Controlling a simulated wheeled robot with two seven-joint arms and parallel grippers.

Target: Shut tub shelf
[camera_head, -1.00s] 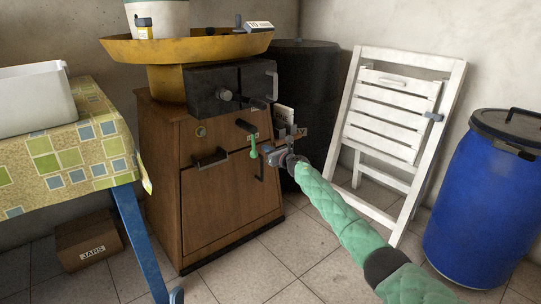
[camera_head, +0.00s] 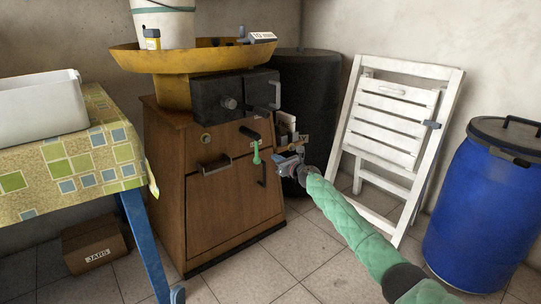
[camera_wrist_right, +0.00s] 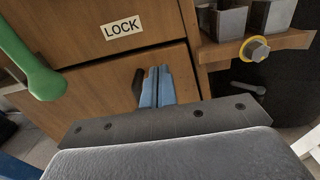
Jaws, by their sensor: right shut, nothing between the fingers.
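A wooden cabinet (camera_head: 235,203) stands in the middle, with a black-handled panel and a green lever (camera_head: 256,154) on its front. A small wooden shelf (camera_wrist_right: 285,44) sticks out from the cabinet's right side and bears grey metal holders; it also shows in the head view (camera_head: 303,140). My right gripper (camera_head: 280,161) is before the cabinet's right front edge. In the right wrist view its blue fingers (camera_wrist_right: 156,86) are together and empty, in front of the cabinet's front below a LOCK label (camera_wrist_right: 122,27). Whether they touch it I cannot tell. My left gripper is out of view.
A yellow basin (camera_head: 185,60) with a white bucket (camera_head: 165,25) sits on top. A cloth-covered table (camera_head: 70,165) is at left, a cardboard box (camera_head: 95,244) under it. A black barrel (camera_head: 310,85), white folding chair (camera_head: 395,150) and blue barrel (camera_head: 480,215) stand right.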

